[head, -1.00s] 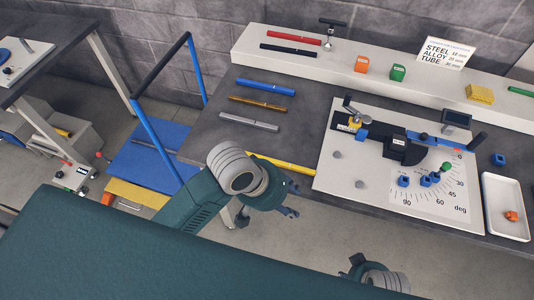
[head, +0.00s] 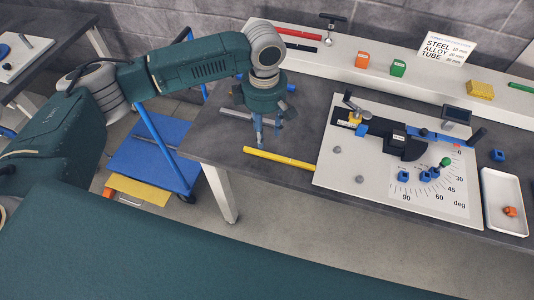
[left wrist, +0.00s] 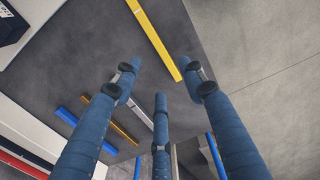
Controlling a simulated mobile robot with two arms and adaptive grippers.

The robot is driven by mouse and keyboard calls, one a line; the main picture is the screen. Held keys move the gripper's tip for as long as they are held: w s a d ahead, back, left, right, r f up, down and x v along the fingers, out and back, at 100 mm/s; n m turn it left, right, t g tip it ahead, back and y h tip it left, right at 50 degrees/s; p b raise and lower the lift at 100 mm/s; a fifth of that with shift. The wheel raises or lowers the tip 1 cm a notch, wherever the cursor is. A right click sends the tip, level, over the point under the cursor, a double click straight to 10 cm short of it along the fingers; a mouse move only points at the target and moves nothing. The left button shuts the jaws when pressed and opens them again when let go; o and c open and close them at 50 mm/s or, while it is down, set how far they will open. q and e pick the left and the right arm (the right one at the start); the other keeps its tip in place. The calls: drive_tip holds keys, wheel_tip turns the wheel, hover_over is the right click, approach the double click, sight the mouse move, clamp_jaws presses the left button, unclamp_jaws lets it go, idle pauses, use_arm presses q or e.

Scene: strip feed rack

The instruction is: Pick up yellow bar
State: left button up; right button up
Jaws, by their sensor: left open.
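The yellow bar (head: 280,159) lies on the dark bench near its front edge, its right end close to the pale angle plate. It also shows in the left wrist view (left wrist: 155,40), beyond the fingertips. My left gripper (head: 268,140) points down just behind the bar, above the bench, in the head view. Its three blue fingers (left wrist: 160,75) are spread and empty in the left wrist view. The gripper appears apart from the bar. My right gripper is not in view.
A grey bar (head: 234,114) lies behind, partly hidden by my gripper; blue (left wrist: 75,121) and brown (left wrist: 122,131) bars lie close by. The angle plate (head: 335,178) with its fixture stands right. A white tray (head: 492,222) lies farther right. Red and black bars are on the rear shelf.

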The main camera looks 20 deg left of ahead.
sight(265, 152)
use_arm(q)
wheel_tip(265, 152, down, 4)
drive_tip(key=shift+r, duration=0.25)
drive_tip(key=shift+s+f+p, duration=0.1)
drive_tip(key=shift+f+p, duration=0.5)
drive_tip(key=shift+p, duration=0.05)
wheel_tip(265, 152, down, 4)
drive_tip(key=shift+f+p, duration=0.1)
drive_tip(key=shift+p, duration=0.4)
clamp_jaws()
